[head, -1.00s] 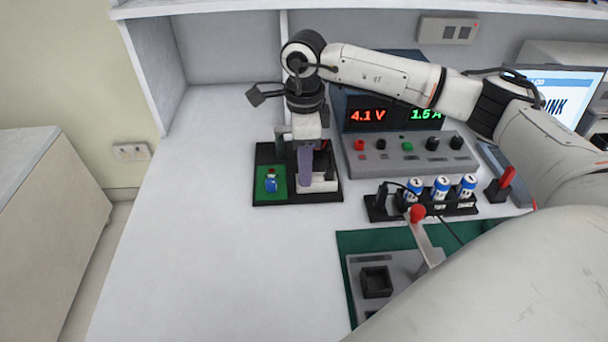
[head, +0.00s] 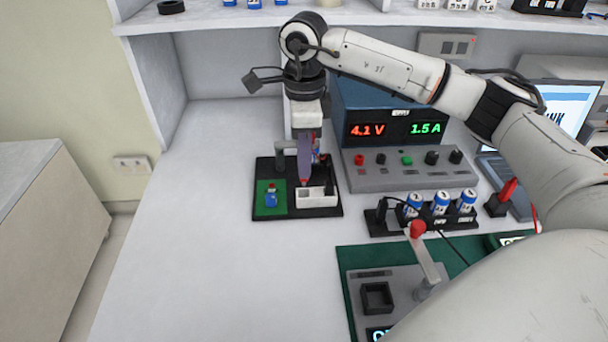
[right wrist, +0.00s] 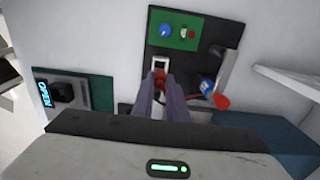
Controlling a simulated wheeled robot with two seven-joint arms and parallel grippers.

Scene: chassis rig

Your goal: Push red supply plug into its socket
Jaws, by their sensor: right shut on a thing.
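My right gripper (head: 304,181) points down over the black board (head: 263,213), with its purple fingers closed. It is shut on the red supply plug (right wrist: 160,76), of which a little red shows at the fingertips. The white socket block (head: 318,198) with a dark opening lies just below and beside the fingertips; it also shows in the right wrist view (right wrist: 160,62). The plug's tip is close to the block, but I cannot tell whether it touches or enters the opening. My left gripper is not in view.
The board has a green patch with a blue knob (head: 271,200) and a grey post (head: 280,157). The power supply (head: 375,112) reads 4.1 V and 1.5 A. A rack of blue-white cans (head: 440,202) and a lever fixture (head: 377,297) stand right. The table's left side is clear.

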